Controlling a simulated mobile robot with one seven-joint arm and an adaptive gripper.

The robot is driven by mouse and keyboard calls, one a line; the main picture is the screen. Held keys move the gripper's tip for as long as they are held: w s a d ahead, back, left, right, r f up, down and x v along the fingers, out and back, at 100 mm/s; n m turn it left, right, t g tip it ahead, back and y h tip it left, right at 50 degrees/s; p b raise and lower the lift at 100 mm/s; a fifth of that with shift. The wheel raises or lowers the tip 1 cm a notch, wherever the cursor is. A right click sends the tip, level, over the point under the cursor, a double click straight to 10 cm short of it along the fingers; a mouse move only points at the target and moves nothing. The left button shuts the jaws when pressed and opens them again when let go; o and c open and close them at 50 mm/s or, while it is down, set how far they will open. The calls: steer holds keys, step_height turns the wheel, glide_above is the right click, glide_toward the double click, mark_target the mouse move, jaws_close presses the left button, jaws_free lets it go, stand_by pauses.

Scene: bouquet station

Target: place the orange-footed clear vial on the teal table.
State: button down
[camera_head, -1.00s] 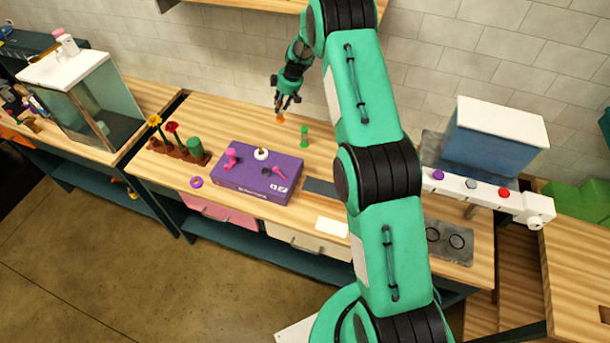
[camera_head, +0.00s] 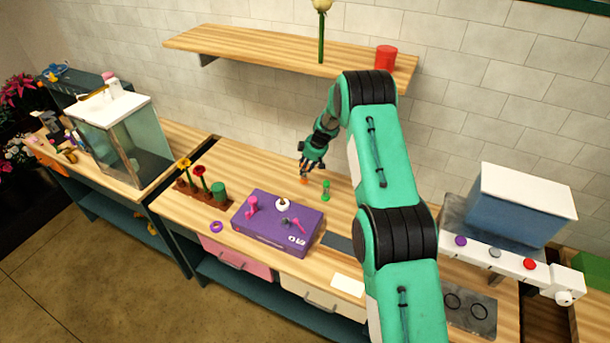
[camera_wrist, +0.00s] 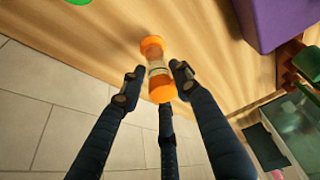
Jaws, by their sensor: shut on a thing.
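The clear vial with orange ends (camera_wrist: 157,75) lies between the fingers of my gripper (camera_wrist: 153,85) in the wrist view, and the gripper is shut on it. In the head view, my gripper (camera_head: 306,172) points down over the back of the wooden bench, with an orange end of the vial (camera_head: 304,181) at its fingertips. I cannot tell whether the vial touches the bench. A dark teal surface (camera_head: 62,97) behind the glass tank at far left may be the teal table; it is partly hidden.
A green vial-like piece (camera_head: 326,190) stands just right of my gripper. A purple box (camera_head: 265,232) with small items lies in front. A flower rack (camera_head: 205,193) and a glass tank (camera_head: 125,140) stand left. A wooden shelf (camera_head: 270,50) hangs above.

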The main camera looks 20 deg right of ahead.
mark_target(306, 171)
steer(key=shift+f+p, duration=0.45)
steer(key=shift+f, duration=1.55)
steer(key=shift+f, duration=0.15)
steer(key=c, duration=1.3)
jaws_free()
steer(key=shift+o, duration=0.2)
steer(key=shift+r, duration=0.25)
steer(key=b+v, duration=0.2)
steer(key=v, duration=0.9)
steer(key=shift+r, duration=0.3)
steer(key=shift+d, duration=0.1)
